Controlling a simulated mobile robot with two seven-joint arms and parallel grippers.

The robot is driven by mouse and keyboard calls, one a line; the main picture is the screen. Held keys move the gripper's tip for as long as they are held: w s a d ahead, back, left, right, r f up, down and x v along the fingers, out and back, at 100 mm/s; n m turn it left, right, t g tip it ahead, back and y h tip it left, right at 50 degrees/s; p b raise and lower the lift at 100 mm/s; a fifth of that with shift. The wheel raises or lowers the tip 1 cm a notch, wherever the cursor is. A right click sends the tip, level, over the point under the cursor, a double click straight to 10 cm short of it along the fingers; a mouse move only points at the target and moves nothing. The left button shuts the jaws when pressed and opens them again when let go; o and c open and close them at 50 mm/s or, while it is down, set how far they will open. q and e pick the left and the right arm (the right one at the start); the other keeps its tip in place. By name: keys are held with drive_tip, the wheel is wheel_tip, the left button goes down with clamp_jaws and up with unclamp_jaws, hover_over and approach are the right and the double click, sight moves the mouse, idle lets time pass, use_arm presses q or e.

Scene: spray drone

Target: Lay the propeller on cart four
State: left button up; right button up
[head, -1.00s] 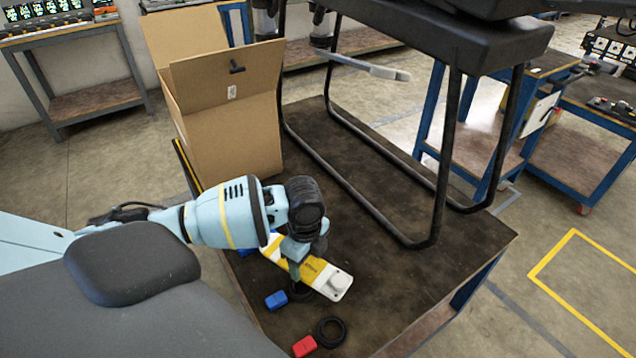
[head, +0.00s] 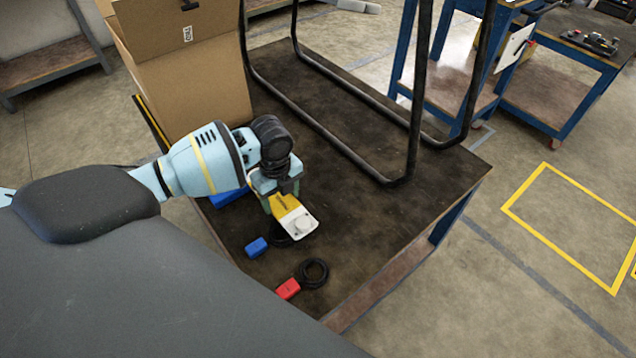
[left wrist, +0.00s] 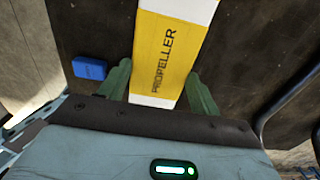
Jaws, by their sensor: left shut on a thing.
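The propeller (head: 298,222) is a flat bar with yellow and white bands. In the left wrist view it (left wrist: 178,40) carries the printed word PROPELLER. My left gripper (head: 279,200) is shut on its yellow part. In the left wrist view the green fingers of this gripper (left wrist: 160,88) lie on either side of the bar. The white end points toward the lower right, over or close to the dark bench top (head: 350,225); I cannot tell if it touches. My right gripper is not in view. No label tells which cart is cart four.
A blue block (head: 257,247), a red block (head: 289,289) and a black ring (head: 314,273) lie near the front edge. An open cardboard box (head: 193,85) stands behind my left arm. Blue-framed carts (head: 560,95) stand at the right.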

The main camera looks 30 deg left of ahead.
use_arm(q)
hover_over(324, 208)
drive_tip(key=shift+s+a+f+b, duration=0.2)
drive_tip(key=shift+f+b, duration=0.2)
drive_tip(key=shift+f, duration=0.05)
drive_tip(key=shift+w+d+f, duration=0.2)
drive_tip(key=shift+d, duration=0.1)
drive_tip(key=shift+a+f, duration=0.1)
drive_tip(key=shift+f, duration=1.5)
drive_tip(key=shift+f+b, duration=0.15)
drive_tip(key=shift+b, duration=0.15)
drive_tip(key=o, duration=1)
drive_tip(key=shift+o, duration=0.2)
